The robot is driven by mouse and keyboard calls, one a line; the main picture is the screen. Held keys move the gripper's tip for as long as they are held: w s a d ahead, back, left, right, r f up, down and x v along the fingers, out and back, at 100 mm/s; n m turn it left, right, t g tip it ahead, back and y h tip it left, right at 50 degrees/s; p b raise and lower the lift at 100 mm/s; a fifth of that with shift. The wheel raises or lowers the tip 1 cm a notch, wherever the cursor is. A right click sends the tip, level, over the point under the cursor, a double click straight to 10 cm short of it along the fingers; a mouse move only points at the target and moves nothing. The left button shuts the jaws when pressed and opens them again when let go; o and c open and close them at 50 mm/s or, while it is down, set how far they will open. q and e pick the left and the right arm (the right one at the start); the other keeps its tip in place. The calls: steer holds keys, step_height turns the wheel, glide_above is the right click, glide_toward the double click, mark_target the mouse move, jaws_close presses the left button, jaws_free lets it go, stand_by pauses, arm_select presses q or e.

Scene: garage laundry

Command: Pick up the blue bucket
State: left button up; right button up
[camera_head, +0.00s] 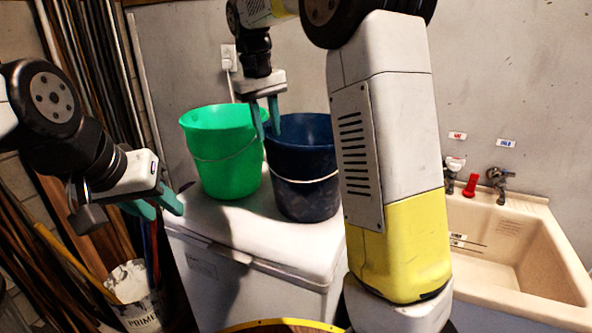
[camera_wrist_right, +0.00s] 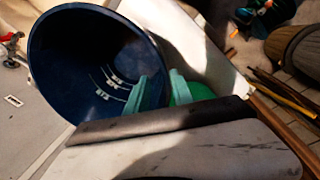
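The dark blue bucket (camera_head: 305,170) stands upright on the white chest-like appliance, with a pale handle across its front. My right gripper (camera_head: 267,132) points down at its left rim. One teal finger is inside the bucket and the other outside; a small gap shows between them. In the right wrist view the bucket's open mouth (camera_wrist_right: 85,60) fills the upper left, and the fingers (camera_wrist_right: 163,92) straddle its rim. Whether they touch the wall I cannot tell. My left gripper (camera_head: 160,204) is open and empty, left of the appliance.
A green bucket (camera_head: 222,155) stands close on the left of the blue one. Both are on the white appliance top (camera_head: 265,235). A beige sink (camera_head: 520,255) with taps is at the right. A white paint pail (camera_head: 133,300) and long poles stand at the left.

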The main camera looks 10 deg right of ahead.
mark_target(271, 147)
steer(key=f, duration=0.6)
steer(key=shift+w+d+f, duration=0.25)
steer(key=shift+d, duration=0.05)
steer(key=shift+c, duration=0.2)
jaws_close()
steer(key=shift+r, duration=0.1)
stand_by(0.8)
